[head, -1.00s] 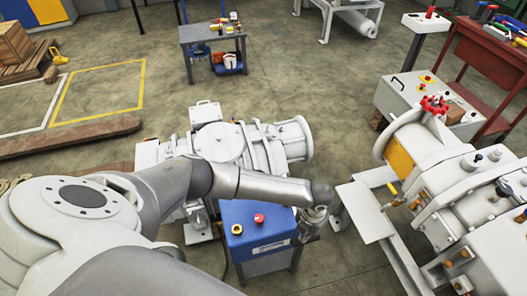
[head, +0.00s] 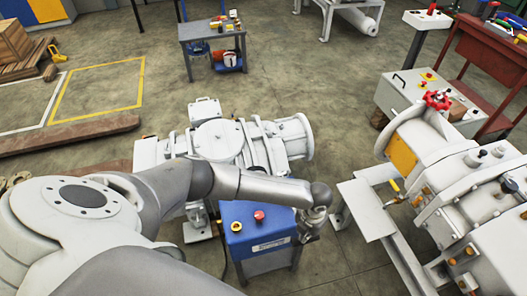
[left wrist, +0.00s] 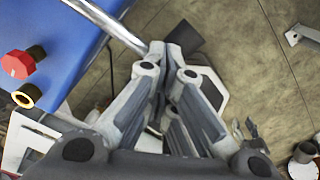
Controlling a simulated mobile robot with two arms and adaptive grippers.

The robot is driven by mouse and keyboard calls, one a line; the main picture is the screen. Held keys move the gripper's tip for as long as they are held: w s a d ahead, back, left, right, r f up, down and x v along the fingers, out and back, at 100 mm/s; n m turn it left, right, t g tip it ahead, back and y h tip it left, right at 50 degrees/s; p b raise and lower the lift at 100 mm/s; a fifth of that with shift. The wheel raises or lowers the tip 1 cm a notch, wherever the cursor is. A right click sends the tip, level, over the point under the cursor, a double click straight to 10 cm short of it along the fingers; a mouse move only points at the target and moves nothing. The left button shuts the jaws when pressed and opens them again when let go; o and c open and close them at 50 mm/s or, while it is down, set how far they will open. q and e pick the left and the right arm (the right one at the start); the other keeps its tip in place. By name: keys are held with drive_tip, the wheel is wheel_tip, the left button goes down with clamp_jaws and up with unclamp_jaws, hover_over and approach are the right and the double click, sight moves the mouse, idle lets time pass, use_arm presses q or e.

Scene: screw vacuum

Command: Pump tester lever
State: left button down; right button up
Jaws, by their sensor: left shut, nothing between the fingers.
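The blue tester box (head: 237,244) stands at the lower middle of the head view, with a red knob (head: 259,215) and a yellow ring (head: 236,227) on top. Its blue side (left wrist: 62,45) and red knob (left wrist: 18,64) show at the left of the left wrist view. A bright metal lever rod (left wrist: 112,27) runs from the top left to my left gripper (left wrist: 168,52). The fingers are shut at the rod's end, with nothing seen pinched. A dark piece beyond the fingertips may be the lever's grip; I cannot tell. In the head view my left gripper (head: 314,222) is right of the box.
A grey pump (head: 222,142) stands behind the box. A larger machine with a red handwheel (head: 436,100) stands at right, its pale frame (head: 366,212) close to my left gripper. A small tool table (head: 212,32) is at the back.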

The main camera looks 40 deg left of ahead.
wheel_tip(320, 180, up, 9)
drive_tip(key=p, duration=0.8)
drive_tip(key=shift+p, duration=0.35)
drive_tip(key=shift+r, duration=0.1)
wheel_tip(320, 180, up, 4)
drive_tip(key=p, duration=0.4)
drive_tip(key=shift+r, duration=0.1)
idle(0.4)
